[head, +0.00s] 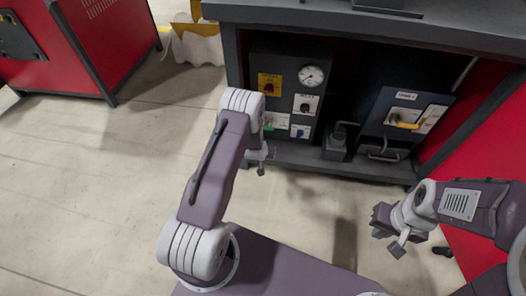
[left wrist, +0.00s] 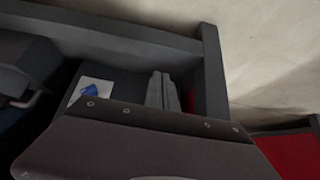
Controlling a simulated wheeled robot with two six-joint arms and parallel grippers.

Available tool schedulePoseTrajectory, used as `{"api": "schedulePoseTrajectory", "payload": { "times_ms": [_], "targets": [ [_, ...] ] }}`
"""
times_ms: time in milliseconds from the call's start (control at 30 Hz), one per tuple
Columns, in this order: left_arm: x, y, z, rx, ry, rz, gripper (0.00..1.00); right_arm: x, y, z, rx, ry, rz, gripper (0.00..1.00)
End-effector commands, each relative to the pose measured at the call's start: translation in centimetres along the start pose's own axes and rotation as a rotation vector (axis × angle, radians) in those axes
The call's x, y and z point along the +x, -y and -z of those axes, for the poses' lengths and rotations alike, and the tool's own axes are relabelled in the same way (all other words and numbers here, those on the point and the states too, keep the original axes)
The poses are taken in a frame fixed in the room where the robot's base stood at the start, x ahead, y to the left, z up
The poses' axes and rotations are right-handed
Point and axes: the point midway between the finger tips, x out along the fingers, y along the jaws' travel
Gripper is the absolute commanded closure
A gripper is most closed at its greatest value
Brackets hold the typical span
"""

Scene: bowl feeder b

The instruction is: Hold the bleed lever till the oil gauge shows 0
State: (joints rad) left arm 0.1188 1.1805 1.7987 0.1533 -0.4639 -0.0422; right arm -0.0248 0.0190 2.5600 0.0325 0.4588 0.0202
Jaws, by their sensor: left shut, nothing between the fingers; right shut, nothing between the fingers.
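A round white dial gauge (head: 312,76) sits on a dark panel inside the workbench; its reading is too small to make out. Below it are a white plate with a dark knob (head: 306,104) and a white plate with a small blue handle (head: 299,131). A blue handle on a white plate also shows in the left wrist view (left wrist: 90,91). I cannot read which control is the bleed lever. My left gripper (head: 262,162) is shut and empty, in front of and below this panel, apart from the handle. My right gripper (head: 399,243) is shut and empty, low at the right.
A yellow plate with a red switch (head: 269,84) is on the same panel. A second blue-grey unit with a yellow handle (head: 403,124) stands to its right. The bench's top (head: 460,36) overhangs both. A red cabinet (head: 90,40) stands far left; the floor between is clear.

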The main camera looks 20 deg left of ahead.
Motion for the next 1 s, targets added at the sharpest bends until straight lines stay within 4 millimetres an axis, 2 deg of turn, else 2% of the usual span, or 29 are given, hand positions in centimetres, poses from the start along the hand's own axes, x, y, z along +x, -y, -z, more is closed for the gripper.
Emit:
{"api": "schedulePoseTrajectory", "payload": {
  "times_ms": [467, 567, 700, 900, 1000],
  "targets": [
    [-0.3, 0.0, 0.3, 0.000, -0.001, 0.000, 1.00, -0.4, 0.0, 0.0, 0.000, 0.000, 0.000, 1.00],
    [-1.4, 0.1, 1.5, 0.000, -0.001, 0.000, 1.00, -1.8, 0.0, 0.2, 0.000, 0.000, 0.000, 1.00],
    [-3.8, 0.2, 3.9, 0.000, 0.000, 0.000, 1.00, -4.6, 0.1, 0.5, 0.000, 0.000, 0.000, 1.00],
    [-8.5, 0.2, 4.8, 0.002, 0.000, -0.001, 1.00, -7.6, 0.1, 0.8, 0.000, 0.000, 0.000, 1.00],
    [-10.2, 0.2, 5.2, 0.001, 0.001, -0.001, 1.00, -8.6, 0.2, 0.9, 0.000, 0.000, 0.000, 1.00]
  ]
}}
